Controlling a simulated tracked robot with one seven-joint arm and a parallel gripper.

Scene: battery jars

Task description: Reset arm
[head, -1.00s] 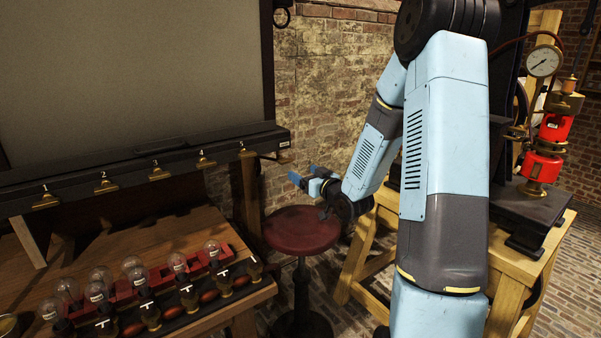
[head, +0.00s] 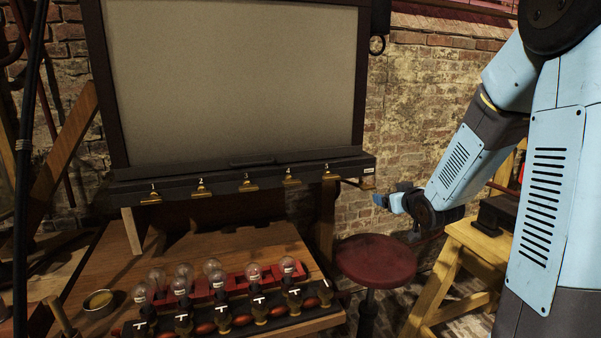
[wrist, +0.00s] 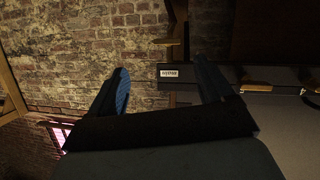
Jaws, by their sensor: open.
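My gripper (head: 385,201) shows in the head view at the end of my pale blue arm, which comes in from the right. It is in the air above and beyond the red round stool (head: 376,262), in front of the brick wall. In the wrist view my gripper (wrist: 162,84) has its two fingers spread wide apart with nothing between them. Past the fingertips the wrist view shows brick wall and a small white label (wrist: 170,73) on the dark board ledge. In the head view the fingers are small and partly merge with each other.
A wooden bench (head: 215,255) at left holds several glass bulbs (head: 213,268) in a row and a small round dish (head: 98,300). A grey board (head: 235,80) stands behind, above a dark ledge with numbered brass clips (head: 202,188). A yellow wooden stand (head: 470,255) is at right.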

